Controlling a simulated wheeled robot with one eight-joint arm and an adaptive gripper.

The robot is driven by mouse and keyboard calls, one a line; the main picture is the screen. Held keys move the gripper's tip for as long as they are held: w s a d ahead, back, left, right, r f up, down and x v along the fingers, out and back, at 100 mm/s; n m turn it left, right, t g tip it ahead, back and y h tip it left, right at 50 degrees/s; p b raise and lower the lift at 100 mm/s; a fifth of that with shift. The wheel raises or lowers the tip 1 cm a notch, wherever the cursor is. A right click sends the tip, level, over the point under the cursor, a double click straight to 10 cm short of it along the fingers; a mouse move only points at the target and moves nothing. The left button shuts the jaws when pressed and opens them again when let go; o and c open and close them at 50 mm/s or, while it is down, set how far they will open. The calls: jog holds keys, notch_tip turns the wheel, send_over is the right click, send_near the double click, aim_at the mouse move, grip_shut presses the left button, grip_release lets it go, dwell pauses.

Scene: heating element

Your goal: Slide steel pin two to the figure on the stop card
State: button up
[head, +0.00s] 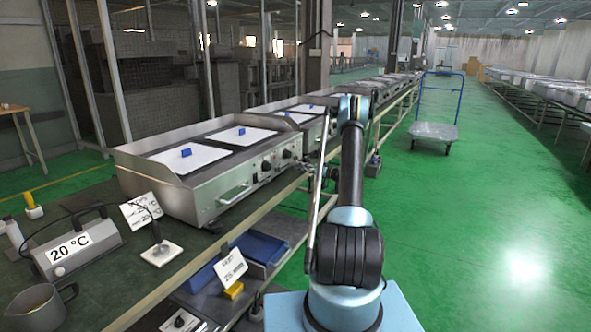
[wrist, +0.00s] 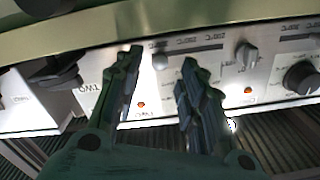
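In the wrist view my gripper (wrist: 163,56) is open, its two fingers apart in front of a steel control panel. A small steel pin (wrist: 160,61) shows between the fingertips, under small scale lettering; I cannot tell whether the fingers touch it. The panel's "TWO" label (wrist: 88,87) is turned round, left of the fingers. In the head view a white card (head: 141,210) stands by the griddle and another card (head: 230,266) stands lower down. Their print is too small to read surely, so I cannot tell which is the stop card. The gripper is not clear in the head view.
The wrist view shows another steel pin (wrist: 246,55), a black knob (wrist: 300,77) and red lamps. Green floor is clear to the right, before a trolley (head: 433,131).

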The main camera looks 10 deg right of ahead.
aim_at(292, 165)
jog(key=shift+x, duration=2.2)
grip_shut()
